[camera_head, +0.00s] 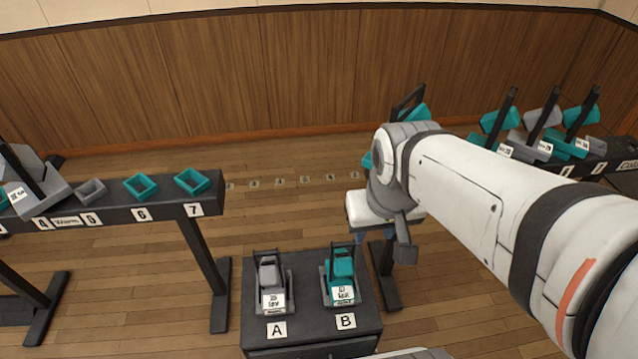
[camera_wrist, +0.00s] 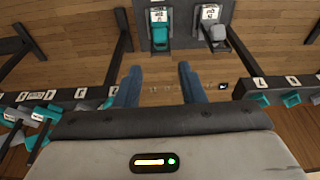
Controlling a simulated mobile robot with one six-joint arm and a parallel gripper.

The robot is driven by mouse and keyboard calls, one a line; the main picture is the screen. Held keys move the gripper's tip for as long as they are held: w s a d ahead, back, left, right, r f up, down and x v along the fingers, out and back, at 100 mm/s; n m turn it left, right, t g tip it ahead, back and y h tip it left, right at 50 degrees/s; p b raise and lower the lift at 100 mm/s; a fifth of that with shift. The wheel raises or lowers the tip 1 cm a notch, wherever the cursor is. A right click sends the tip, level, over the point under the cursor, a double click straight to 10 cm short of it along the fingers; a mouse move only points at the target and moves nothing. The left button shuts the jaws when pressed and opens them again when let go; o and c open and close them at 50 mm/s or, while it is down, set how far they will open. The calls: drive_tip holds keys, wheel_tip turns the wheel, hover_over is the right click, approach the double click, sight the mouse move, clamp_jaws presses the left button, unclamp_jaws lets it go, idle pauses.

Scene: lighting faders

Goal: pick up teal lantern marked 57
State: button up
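A teal lantern (camera_head: 342,264) with a white label stands on the spot marked B of a low dark stand (camera_head: 310,333). Its label is small, and the number looks like 57. A grey lantern (camera_head: 269,272) with its own label stands beside it on A. In the wrist view the teal lantern (camera_wrist: 159,38) is at the top centre, with the grey lantern (camera_wrist: 217,36) to its right. My gripper (camera_wrist: 159,82) shows two blue fingers spread apart with nothing between them. It is apart from the teal lantern, and in the head view my arm mostly hides it.
A dark rail (camera_head: 110,204) on the left carries grey and teal trays at numbered places. Another rail (camera_head: 600,166) on the right holds several teal and grey lanterns with upright posts. Open wooden floor (camera_head: 160,270) lies between the left rail and the stand.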

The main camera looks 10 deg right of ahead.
sight(342, 255)
drive_tip(key=shift+o, duration=0.3)
drive_tip(key=shift+s+d, duration=0.1)
